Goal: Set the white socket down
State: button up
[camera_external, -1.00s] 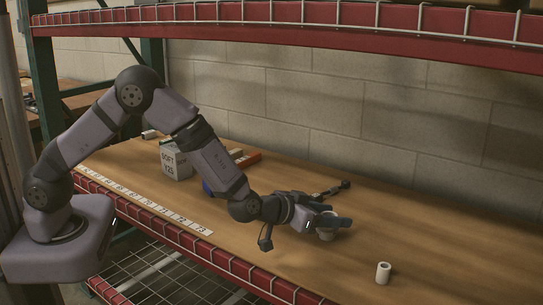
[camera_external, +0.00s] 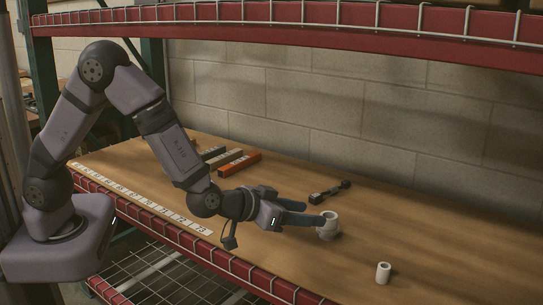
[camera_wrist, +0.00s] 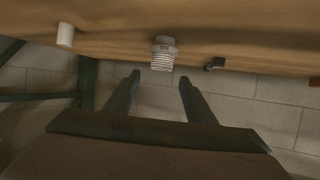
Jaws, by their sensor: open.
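The white socket (camera_external: 328,225) stands upright on the wooden tabletop, right of the table's middle. In the wrist view the socket (camera_wrist: 163,53) shows a threaded part and a wider collar, beyond the fingertips and roughly between their lines. My gripper (camera_external: 314,219) is open and empty, with its fingers low and pointing toward the socket. In the wrist view the two fingers of my gripper (camera_wrist: 160,76) are spread apart with nothing between them. The external view does not clearly show whether a fingertip touches the socket.
A small white cylinder (camera_external: 383,273) stands near the front right; it also shows in the wrist view (camera_wrist: 65,35). A dark part (camera_external: 331,192) lies behind the socket. An orange-red block (camera_external: 240,164) lies farther back. The table's right side is mostly clear.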

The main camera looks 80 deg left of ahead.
jog(key=s+d+h, duration=0.1)
jog(key=s+d+f+m+g+h, duration=0.1)
jog(key=s, duration=0.1)
jog(key=s+d+g+h, duration=0.1)
jog(key=shift+s+d+f+m+h, duration=0.35)
jog(key=shift+f+m+h, duration=0.05)
jog(key=s+g, duration=0.1)
jog(key=s, duration=0.1)
jog(key=s+d+f+g+h, duration=0.1)
jog(key=s, duration=0.1)
jog(key=s+m+g, duration=0.1)
jog(key=s, duration=0.2)
jog(key=shift+d+f+h, duration=0.25)
jog(key=shift+f+h, duration=0.1)
jog(key=shift+h, duration=0.05)
jog(key=s+a+g, duration=0.2)
jog(key=s+g, duration=0.1)
jog(key=s, duration=0.7)
jog(key=s+a+f+m+g, duration=0.1)
jog(key=s+g, duration=0.3)
jog(key=s, duration=0.7)
jog(key=shift+s+a+m+y, duration=0.15)
jog(key=shift+a+m+y, duration=0.15)
jog(key=shift+a, duration=0.25)
notch_tip(320, 180, up, 18)
jog(key=p, duration=1.8)
